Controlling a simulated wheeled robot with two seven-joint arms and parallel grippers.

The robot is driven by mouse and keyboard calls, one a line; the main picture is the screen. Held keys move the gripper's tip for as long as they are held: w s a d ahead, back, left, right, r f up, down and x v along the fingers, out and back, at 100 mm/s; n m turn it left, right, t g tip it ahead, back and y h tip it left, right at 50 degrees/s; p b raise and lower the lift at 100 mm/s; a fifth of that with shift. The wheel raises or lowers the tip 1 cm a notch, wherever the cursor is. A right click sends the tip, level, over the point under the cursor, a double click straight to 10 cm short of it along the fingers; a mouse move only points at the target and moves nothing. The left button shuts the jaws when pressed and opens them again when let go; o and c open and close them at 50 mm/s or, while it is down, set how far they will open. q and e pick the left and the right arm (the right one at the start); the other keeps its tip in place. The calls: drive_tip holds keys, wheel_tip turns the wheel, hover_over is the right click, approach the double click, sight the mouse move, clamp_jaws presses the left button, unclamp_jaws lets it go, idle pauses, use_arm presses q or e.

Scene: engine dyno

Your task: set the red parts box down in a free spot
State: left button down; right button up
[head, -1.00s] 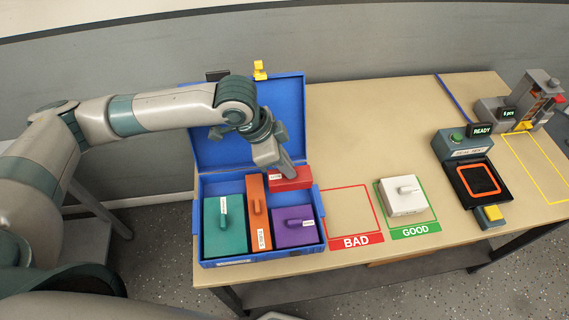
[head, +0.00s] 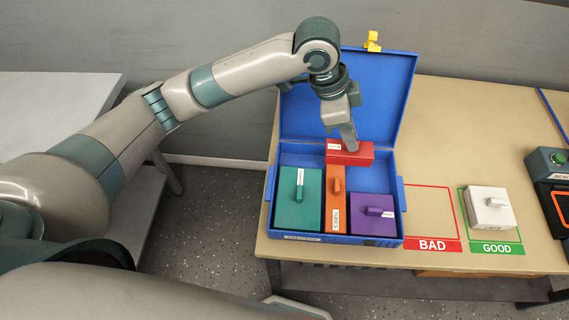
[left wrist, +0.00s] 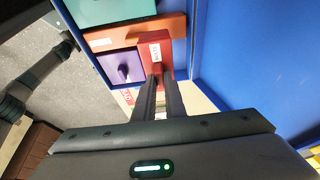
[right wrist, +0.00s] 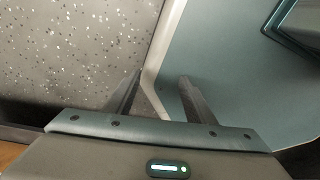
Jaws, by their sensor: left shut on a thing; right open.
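My left gripper (head: 350,146) is shut on the red parts box (head: 352,157), which has a white label. The box is at the back of the open blue case (head: 384,175), and its image overlaps the far end of the orange box (head: 335,199). In the left wrist view the fingers (left wrist: 159,82) meet the red box (left wrist: 157,53); I cannot tell its exact height. Bare blue floor shows right of it, behind the purple box (head: 370,222). A green box (head: 300,207) fills the left side. My right gripper (right wrist: 158,85) is open and empty.
The raised blue lid (head: 375,95) stands behind the box. Right of the case, the red BAD outline (head: 432,245) is empty. A white box (head: 489,204) sits in the green GOOD outline. The table behind them is clear.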

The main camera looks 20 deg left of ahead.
use_arm(q)
drive_tip(key=shift+d, duration=0.1)
drive_tip(key=w+a+f+p, duration=0.1)
drive_tip(key=a+f, duration=0.2)
drive_tip(key=a, duration=0.2)
drive_tip(key=w+a+f+p, duration=0.1)
drive_tip(key=a+f+p, duration=0.1)
drive_tip(key=a+f, duration=0.2)
drive_tip(key=shift+w+a, duration=0.15)
drive_tip(key=shift+a, duration=1.1)
use_arm(e)
drive_tip(key=r, duration=0.1)
drive_tip(key=d+r, duration=0.1)
drive_tip(key=r, duration=0.1)
drive_tip(key=shift+s+d+r, duration=0.1)
drive_tip(key=shift+d+r, duration=0.1)
drive_tip(key=shift+d, duration=0.05)
use_arm(q)
drive_tip(key=shift+p, duration=0.3)
use_arm(e)
drive_tip(key=shift+d, duration=0.1)
use_arm(q)
drive_tip(key=shift+f+p, duration=0.7)
drive_tip(key=shift+f, duration=1.25)
use_arm(e)
drive_tip(key=shift+a+r, duration=0.25)
drive_tip(key=shift+r, duration=0.5)
